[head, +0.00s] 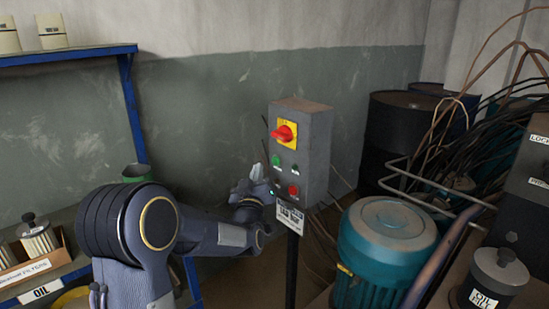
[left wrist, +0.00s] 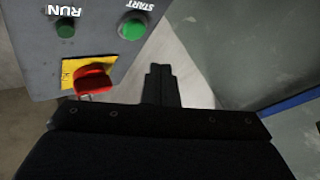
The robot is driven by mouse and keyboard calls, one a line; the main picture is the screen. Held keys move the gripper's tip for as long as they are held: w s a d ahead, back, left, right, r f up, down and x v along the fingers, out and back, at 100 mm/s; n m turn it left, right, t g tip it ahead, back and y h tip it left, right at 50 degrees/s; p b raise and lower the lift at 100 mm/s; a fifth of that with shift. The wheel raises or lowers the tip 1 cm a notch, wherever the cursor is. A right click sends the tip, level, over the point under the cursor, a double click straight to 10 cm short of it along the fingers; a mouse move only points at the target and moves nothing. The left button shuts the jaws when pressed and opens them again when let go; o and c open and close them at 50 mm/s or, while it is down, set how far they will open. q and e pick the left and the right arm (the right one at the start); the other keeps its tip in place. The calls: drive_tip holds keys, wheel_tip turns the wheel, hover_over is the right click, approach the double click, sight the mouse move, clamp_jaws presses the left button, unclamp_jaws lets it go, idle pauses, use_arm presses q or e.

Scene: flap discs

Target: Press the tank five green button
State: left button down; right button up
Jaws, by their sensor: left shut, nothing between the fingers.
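A grey control box (head: 312,150) stands on a post, with a red rotary switch (head: 284,132) on a yellow plate. Below are a green button (head: 276,160) at left, a green lamp or button (head: 294,169) and a red button (head: 293,190). In the left wrist view, the green START button (left wrist: 132,26) and green RUN piece (left wrist: 65,28) appear upside down, with the red switch (left wrist: 92,80). My left gripper (head: 257,174) is shut and empty, left of the box face. Its fingers (left wrist: 159,72) show beside the box edge, apart from START. My right gripper is not seen.
A white sign (head: 290,217), too small to read surely, hangs under the box. A teal motor (head: 388,245) and dark drums (head: 398,130) stand at right, with loose cables. A blue shelf (head: 125,90) stands left. Bare wall lies behind.

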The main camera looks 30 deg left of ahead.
sight(276, 161)
use_arm(q)
drive_tip(key=shift+w+d+b, duration=0.25)
drive_tip(key=shift+w+d, duration=0.05)
drive_tip(key=shift+w, duration=0.4)
drive_tip(key=shift+w+d+b, duration=0.2)
drive_tip(key=shift+w+d, duration=0.05)
drive_tip(key=shift+w, duration=0.4)
idle(1.1)
drive_tip(key=shift+w+d+b, duration=0.15)
drive_tip(key=shift+w+b, duration=0.2)
drive_tip(key=shift+w, duration=0.05)
